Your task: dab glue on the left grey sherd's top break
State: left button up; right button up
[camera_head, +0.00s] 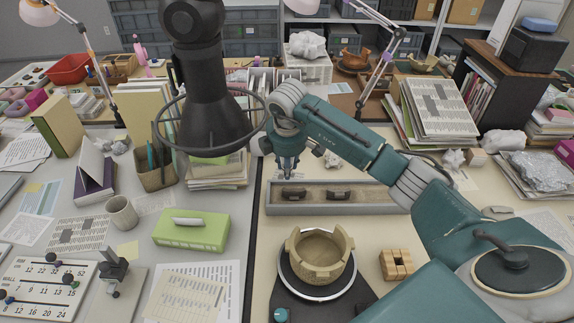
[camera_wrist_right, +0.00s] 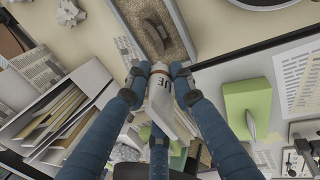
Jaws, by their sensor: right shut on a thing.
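A sand tray (camera_head: 372,201) holds two small dark grey-brown sherds, the left sherd (camera_head: 294,192) and the right sherd (camera_head: 338,194). One sherd (camera_wrist_right: 155,32), apparently the left, also shows in the right wrist view inside the tray (camera_wrist_right: 183,32). My right gripper (camera_head: 287,163) is above the left end of the tray. In the wrist view, the right gripper (camera_wrist_right: 161,76) is shut on a white glue bottle (camera_wrist_right: 162,98) with a brownish band near its tip. The bottle's tip looks close to the sherd but apart from it; the height is unclear. My left gripper is not in view.
A tan, broken-rimmed pot (camera_head: 318,262) stands on a turntable in front of the tray. A notched wooden block (camera_head: 396,264) sits right of it. A green box (camera_head: 191,231) lies to the left.

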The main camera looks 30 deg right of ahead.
jog(key=shift+s+b+x, duration=0.2)
jog(key=shift+b+x, duration=2.8)
jog(key=shift+x, duration=1.15)
jog(key=s+d+r+p, duration=0.3)
jog(key=r+p, duration=0.3)
jog(key=r, duration=0.2)
jog(key=shift+s, duration=0.55)
jog(key=shift+r, duration=0.1)
